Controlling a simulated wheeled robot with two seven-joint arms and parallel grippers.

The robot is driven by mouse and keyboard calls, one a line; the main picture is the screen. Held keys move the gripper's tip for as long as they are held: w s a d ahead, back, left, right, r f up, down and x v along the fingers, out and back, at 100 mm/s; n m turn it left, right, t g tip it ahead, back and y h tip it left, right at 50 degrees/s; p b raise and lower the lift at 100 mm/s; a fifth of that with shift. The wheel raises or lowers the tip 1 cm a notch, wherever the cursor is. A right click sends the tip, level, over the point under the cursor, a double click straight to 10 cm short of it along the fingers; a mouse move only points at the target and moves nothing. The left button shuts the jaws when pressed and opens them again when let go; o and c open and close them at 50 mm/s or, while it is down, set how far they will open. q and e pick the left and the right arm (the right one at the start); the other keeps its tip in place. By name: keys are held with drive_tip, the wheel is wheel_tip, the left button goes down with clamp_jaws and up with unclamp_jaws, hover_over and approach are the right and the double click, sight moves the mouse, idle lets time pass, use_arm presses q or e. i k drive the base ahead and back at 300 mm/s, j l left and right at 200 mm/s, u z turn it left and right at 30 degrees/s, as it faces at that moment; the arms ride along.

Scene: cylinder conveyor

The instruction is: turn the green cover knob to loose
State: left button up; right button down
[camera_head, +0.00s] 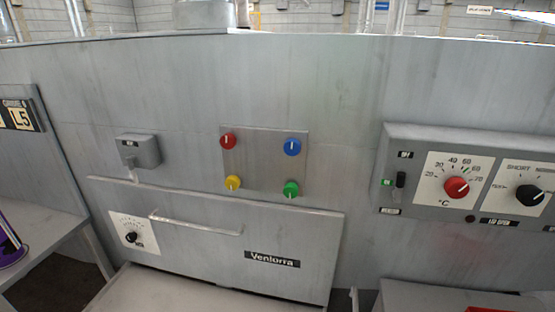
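A green knob (291,188) sits at the lower right of a square metal cover plate (262,162) on the grey machine front. A red knob (228,141) is at the plate's upper left, a blue knob (292,147) at its upper right and a yellow knob (233,183) at its lower left. Each knob has a pale pointer mark. The green knob's mark looks roughly upright, slightly tilted; I cannot read it surely at this size. Neither of my grippers is in view.
Below the plate is a panel with a bar handle (195,225) and a black dial (131,237). A control box (470,150) with red and black dials juts out at right. A small grey box (139,151) sticks out at left. The space before the knobs is clear.

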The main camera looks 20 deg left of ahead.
sight(290, 190)
drive_tip(key=j+z, duration=0.15)
drive_tip(key=z, duration=0.25)
drive_tip(key=j+z, duration=0.2)
drive_tip(key=z, duration=0.2)
drive_tip(key=j+z, duration=0.15)
drive_tip(key=z, duration=0.3)
